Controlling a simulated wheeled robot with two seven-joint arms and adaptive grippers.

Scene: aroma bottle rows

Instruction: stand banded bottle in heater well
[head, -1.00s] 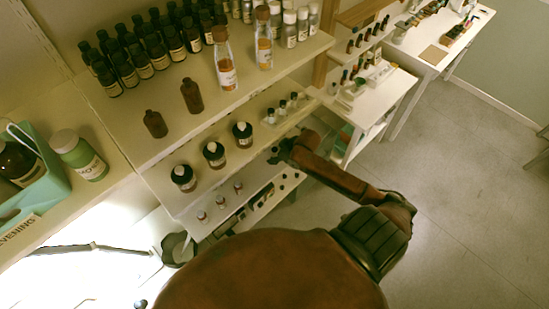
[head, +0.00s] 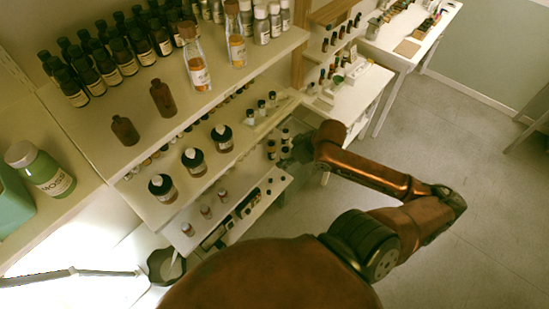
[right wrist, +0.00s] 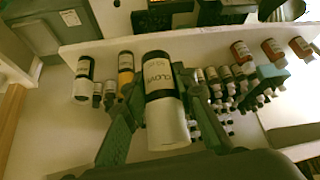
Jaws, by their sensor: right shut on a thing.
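My right gripper (right wrist: 158,105) is shut on a bottle (right wrist: 158,78) in the right wrist view. The bottle has a dark band, a pale label that seems to read CLOVE, and a white end towards the camera. In the head view my right gripper (head: 291,156) is small and dark, by the right end of the lower shelves; the held bottle cannot be made out there. I cannot pick out a heater well in either view. My left gripper is not in view.
A stepped shelf (head: 92,141) carries rows of dark bottles and corked clear bottles. Three dark-lidded jars stand lower down, including one jar (head: 222,137). More bottles (right wrist: 83,78) stand around the held bottle in the wrist view. Open floor (head: 440,185) lies to the right.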

